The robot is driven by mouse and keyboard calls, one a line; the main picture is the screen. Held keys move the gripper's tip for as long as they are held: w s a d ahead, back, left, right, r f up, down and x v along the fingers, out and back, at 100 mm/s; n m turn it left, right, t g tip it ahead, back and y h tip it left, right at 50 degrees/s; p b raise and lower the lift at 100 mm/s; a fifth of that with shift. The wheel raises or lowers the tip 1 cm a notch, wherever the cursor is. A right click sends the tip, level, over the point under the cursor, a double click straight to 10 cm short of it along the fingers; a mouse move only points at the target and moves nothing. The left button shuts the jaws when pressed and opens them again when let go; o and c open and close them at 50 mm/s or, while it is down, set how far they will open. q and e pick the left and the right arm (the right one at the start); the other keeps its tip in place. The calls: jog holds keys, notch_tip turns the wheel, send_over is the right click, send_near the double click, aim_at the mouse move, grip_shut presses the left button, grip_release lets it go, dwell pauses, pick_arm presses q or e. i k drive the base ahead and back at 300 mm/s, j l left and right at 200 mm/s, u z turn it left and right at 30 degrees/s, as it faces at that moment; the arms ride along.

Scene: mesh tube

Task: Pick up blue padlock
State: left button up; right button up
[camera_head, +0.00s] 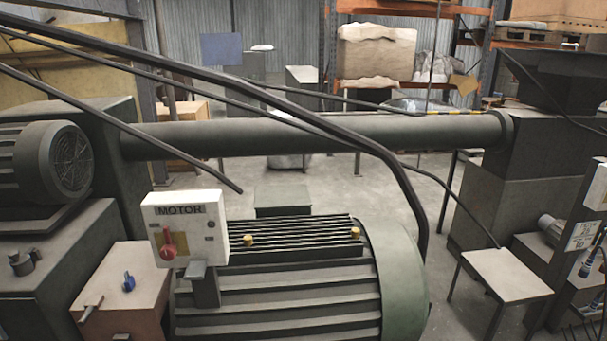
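A small blue object (128,283), which looks like the blue padlock, sits on top of a pinkish-brown box (140,262) at the lower left. It is too small to make out its shackle clearly. A small grey handle-like piece (92,306) lies on the same box, to the left and nearer. Neither my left gripper nor my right gripper shows in this view.
A white motor switch box (186,228) with a red knob stands right of the pinkish box. A large ribbed motor (290,292) fills the lower middle. Dark cables (290,116) cross above. A long horizontal tube (320,133) spans behind. A small table (508,274) stands at right.

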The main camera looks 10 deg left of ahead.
aim_at(130, 283)
jog(key=u, duration=1.35)
jog(key=i+j+z, duration=0.2)
jog(key=i+j, duration=0.15)
jog(key=j, duration=0.25)
jog(key=i+j+z, duration=0.15)
jog(key=j, duration=0.2)
jog(key=i+j+z, duration=0.2)
jog(key=j, duration=0.5)
jog(key=i, duration=0.15)
